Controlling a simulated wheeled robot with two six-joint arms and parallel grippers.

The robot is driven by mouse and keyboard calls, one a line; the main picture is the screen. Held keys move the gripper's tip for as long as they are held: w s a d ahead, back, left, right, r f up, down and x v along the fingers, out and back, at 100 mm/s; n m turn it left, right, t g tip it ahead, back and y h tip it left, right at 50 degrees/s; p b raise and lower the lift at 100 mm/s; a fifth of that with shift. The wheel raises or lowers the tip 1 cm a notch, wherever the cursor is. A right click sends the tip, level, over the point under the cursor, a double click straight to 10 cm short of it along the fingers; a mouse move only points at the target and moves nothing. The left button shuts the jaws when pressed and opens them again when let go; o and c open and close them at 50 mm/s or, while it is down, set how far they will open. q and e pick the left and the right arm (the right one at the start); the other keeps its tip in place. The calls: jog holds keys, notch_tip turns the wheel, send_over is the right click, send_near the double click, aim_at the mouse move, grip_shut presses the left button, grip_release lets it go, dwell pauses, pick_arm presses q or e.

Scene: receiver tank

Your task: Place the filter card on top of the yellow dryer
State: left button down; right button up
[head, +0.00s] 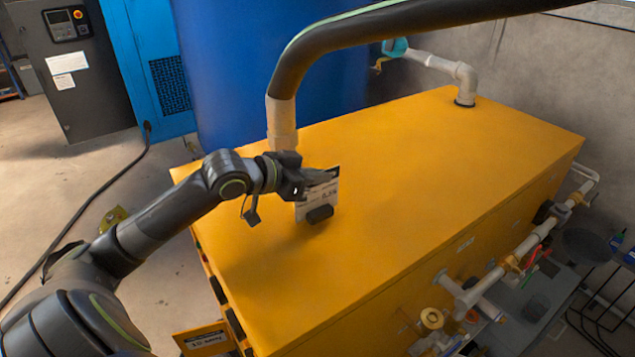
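The yellow dryer (400,180) is a large box with a flat top across the middle of the head view. The filter card (325,196), white with dark print, is upright over the left part of the dryer top. A small black block (320,214) is at its lower edge. My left gripper (318,180) reaches in from the left, with its dark fingers close together at the card's upper part, and looks shut on it. Whether the card's base touches the top is hard to tell. My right gripper is not in view.
A thick black hose (340,45) arches over the dryer and drops into a pale pipe fitting (282,125) just behind my gripper. A white pipe (465,82) rises at the far corner. Most of the top to the right is clear.

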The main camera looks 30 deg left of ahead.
pick_arm(q)
notch_tip(320, 180, down, 2)
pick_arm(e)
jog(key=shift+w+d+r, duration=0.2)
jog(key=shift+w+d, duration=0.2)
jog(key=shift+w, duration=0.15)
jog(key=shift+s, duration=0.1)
pick_arm(q)
jog(key=shift+f, duration=0.1)
jog(key=c, duration=1.7)
grip_release()
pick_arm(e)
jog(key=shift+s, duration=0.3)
